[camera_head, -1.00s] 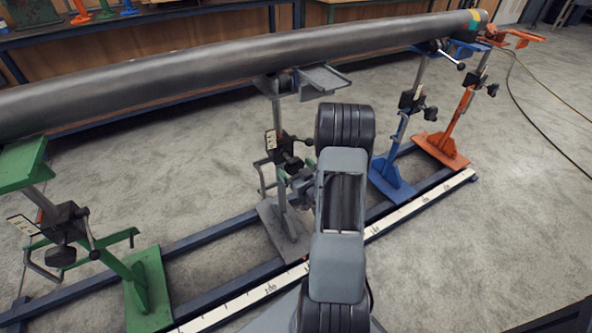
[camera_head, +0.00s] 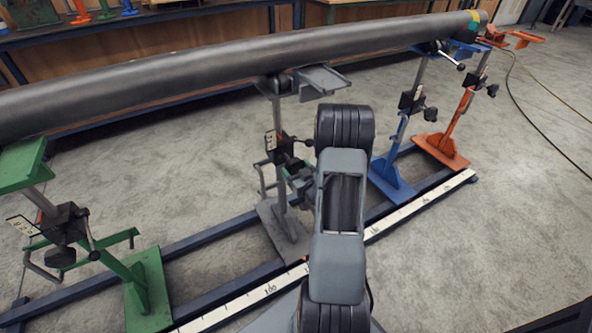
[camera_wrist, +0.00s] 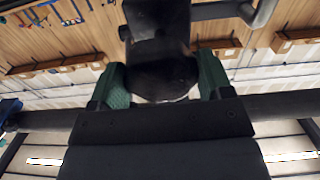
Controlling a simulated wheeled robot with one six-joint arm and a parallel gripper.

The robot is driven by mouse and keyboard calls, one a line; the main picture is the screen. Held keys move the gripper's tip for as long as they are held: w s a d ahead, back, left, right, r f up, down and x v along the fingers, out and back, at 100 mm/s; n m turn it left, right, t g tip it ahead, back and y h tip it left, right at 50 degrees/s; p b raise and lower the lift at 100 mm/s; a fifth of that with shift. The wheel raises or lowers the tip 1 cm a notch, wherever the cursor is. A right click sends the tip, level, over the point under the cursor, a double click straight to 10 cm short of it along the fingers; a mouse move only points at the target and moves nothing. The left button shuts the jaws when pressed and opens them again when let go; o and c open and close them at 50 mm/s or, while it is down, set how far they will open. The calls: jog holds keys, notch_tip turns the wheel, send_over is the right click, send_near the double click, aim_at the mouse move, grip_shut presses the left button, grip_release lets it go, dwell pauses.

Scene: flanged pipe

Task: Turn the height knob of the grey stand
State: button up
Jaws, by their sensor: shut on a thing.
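The grey stand (camera_head: 285,227) stands mid-row on the rail, under the long dark pipe (camera_head: 190,73). Its black clamp block (camera_head: 279,148) sits on the upright post. In the wrist view the black knob (camera_wrist: 160,80) fills the space between the two green pads of my gripper (camera_wrist: 163,85). My gripper is shut on this knob. In the head view my gripper (camera_head: 288,172) is at the right side of the stand, just below the block; my own arm hides part of it, and the knob is hard to make out there.
A green stand (camera_head: 150,285) is at the left, and blue (camera_head: 391,180) and orange (camera_head: 440,150) stands are at the right. A black lever (camera_head: 304,141) juts from the grey stand close above my gripper. The dark rail with a white scale (camera_head: 410,207) runs along the floor.

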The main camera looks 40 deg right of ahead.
jog(key=shift+m, duration=0.3)
jog(key=m, duration=0.3)
jog(key=shift+a+m, duration=0.1)
jog(key=shift+m, duration=2.2)
jog(key=shift+m, duration=0.3)
jog(key=o, duration=0.9)
